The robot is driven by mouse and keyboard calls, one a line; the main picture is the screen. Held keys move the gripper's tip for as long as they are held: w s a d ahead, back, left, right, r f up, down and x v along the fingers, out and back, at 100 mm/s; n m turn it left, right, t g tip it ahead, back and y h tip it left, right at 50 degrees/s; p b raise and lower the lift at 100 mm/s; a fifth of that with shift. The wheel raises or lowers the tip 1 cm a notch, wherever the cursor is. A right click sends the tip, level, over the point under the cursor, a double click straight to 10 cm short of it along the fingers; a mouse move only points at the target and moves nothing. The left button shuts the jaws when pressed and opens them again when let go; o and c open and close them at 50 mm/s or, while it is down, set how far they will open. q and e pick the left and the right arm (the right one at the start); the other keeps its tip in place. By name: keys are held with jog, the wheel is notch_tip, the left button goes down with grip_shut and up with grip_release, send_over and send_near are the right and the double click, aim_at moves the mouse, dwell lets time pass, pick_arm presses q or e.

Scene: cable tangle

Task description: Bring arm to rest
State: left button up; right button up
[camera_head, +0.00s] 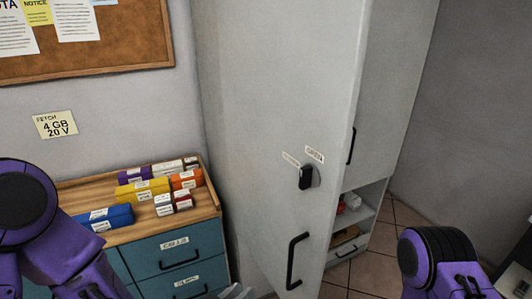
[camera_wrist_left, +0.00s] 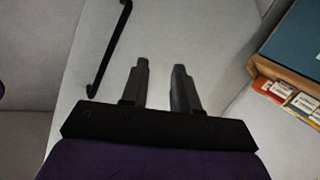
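My left gripper shows in the left wrist view (camera_wrist_left: 160,75) with its two dark fingers apart and nothing between them. Only a small grey part of it (camera_head: 236,292) shows at the bottom edge of the head view, low in front of the grey cabinet door (camera_head: 270,120). A black bar handle (camera_wrist_left: 108,55) on the pale panel lies left of the fingers in the wrist view, apart from them. My purple left arm is at the lower left of the head view and my right arm at the lower right. My right gripper is out of view.
The tall cabinet door stands open, with a handle (camera_head: 292,262) and a black lock (camera_head: 306,178). Small items lie on the shelves (camera_head: 350,218) behind it. A teal drawer unit (camera_head: 150,255) on the left carries several coloured boxes. Tiled floor (camera_head: 385,240) shows at right.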

pick_arm(q)
jog(key=s+a+f+n+g+y+b, duration=0.1)
jog(key=s+a+f+n+y, duration=0.15)
jog(key=a+f, duration=0.35)
jog(key=s+a+f+n+g+y+b, duration=0.15)
jog(key=a+f+n+y, duration=0.25)
jog(key=f, duration=0.4)
jog(key=s+a+f+n+g+y+b, duration=0.3)
jog(key=s+a+f+g+y, duration=0.2)
jog(key=s+a+f, duration=0.9)
notch_tip(320, 180, down, 2)
jog(key=shift+s+f+g, duration=0.1)
jog(key=shift+s+g, duration=0.65)
jog(key=shift+s, duration=0.5)
jog(key=shift+y, duration=0.25)
